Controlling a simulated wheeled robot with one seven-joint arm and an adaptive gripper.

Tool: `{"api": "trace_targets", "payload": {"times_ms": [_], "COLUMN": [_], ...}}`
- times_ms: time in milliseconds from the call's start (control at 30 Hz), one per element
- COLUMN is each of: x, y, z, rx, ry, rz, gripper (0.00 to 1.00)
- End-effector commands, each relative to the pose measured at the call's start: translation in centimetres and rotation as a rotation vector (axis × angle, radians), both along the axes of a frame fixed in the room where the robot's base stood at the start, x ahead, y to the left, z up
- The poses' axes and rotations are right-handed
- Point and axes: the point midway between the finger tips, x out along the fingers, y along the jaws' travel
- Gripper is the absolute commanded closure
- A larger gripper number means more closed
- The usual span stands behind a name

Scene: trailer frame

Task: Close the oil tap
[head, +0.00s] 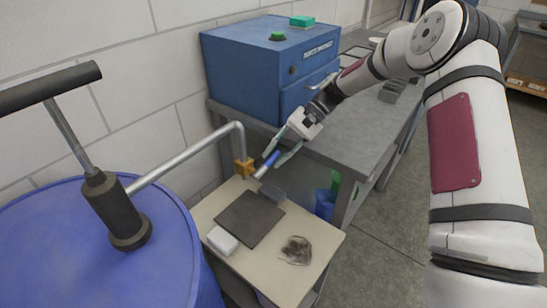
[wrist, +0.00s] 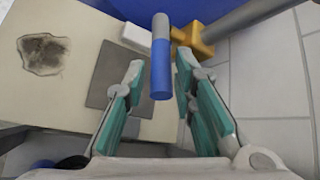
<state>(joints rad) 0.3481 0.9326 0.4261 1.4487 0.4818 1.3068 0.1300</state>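The oil tap is a yellow brass body (head: 243,168) at the end of a grey pipe from the barrel pump. It also shows in the wrist view (wrist: 193,38). Its lever has a grey shaft and a blue grip (wrist: 160,78), and sticks out from the tap toward my gripper. My gripper (head: 271,161) is at the lever, beside the tap. In the wrist view, its two teal-sided fingers (wrist: 158,65) are spread, one on each side of the blue grip, with visible gaps. Whether the lever sits deep between the fingers is hard to tell.
A small beige table (head: 318,240) below the tap holds a dark square mat (head: 250,219), a white block (head: 222,240) and a dark stain (head: 296,250). A blue barrel (head: 90,265) stands left. A grey workbench (head: 350,145) with a blue cabinet (head: 250,75) is behind my gripper.

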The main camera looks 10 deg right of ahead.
Motion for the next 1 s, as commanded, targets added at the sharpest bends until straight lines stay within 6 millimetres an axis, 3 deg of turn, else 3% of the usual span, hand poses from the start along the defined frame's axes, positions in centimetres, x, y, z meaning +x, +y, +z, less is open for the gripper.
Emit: {"api": "trace_targets", "payload": {"times_ms": [500, 967, 1000], "x": [3.3, 3.7, 3.7], "y": [-6.8, -7.8, -7.8], "z": [5.6, 6.4, 6.4], "rx": [-0.001, -0.001, -0.002], "ry": [-0.002, 0.001, 0.000], "rz": [-0.002, 0.000, 0.001], "gripper": [0.76, 0.76, 0.85]}}
